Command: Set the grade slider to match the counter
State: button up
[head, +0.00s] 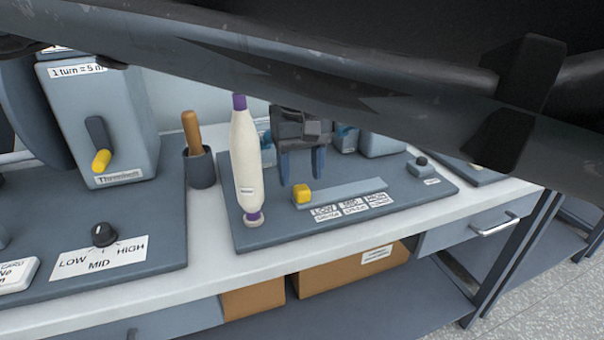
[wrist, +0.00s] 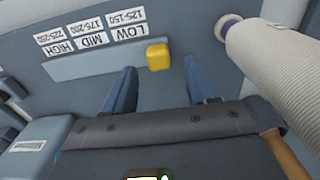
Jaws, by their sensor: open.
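The grade slider's yellow knob (head: 301,194) is at the left end of its pale blue track (head: 345,191), by the LOW label; it also shows in the wrist view (wrist: 157,56). The label strip (head: 352,208) reads LOW, MID and HIGH from left to right. My gripper (head: 302,177) points down, open and empty, just above and behind the knob. In the wrist view the knob appears between the open fingertips (wrist: 160,68), a little beyond them. I cannot make out a counter reading; only a sliver of a lit display (wrist: 142,178) shows at the wrist view's bottom edge.
A white bobbin with purple ends (head: 246,160) stands upright close left of my gripper. A wooden-handled tool in a dark cup (head: 202,168) is farther left. A dark LOW-MID-HIGH dial (head: 104,234) sits on the left panel. My arm covers the upper right.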

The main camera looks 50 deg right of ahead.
aim_at(302, 187)
jog(key=shift+f, duration=1.8)
jog(key=shift+d, duration=0.1)
grip_shut()
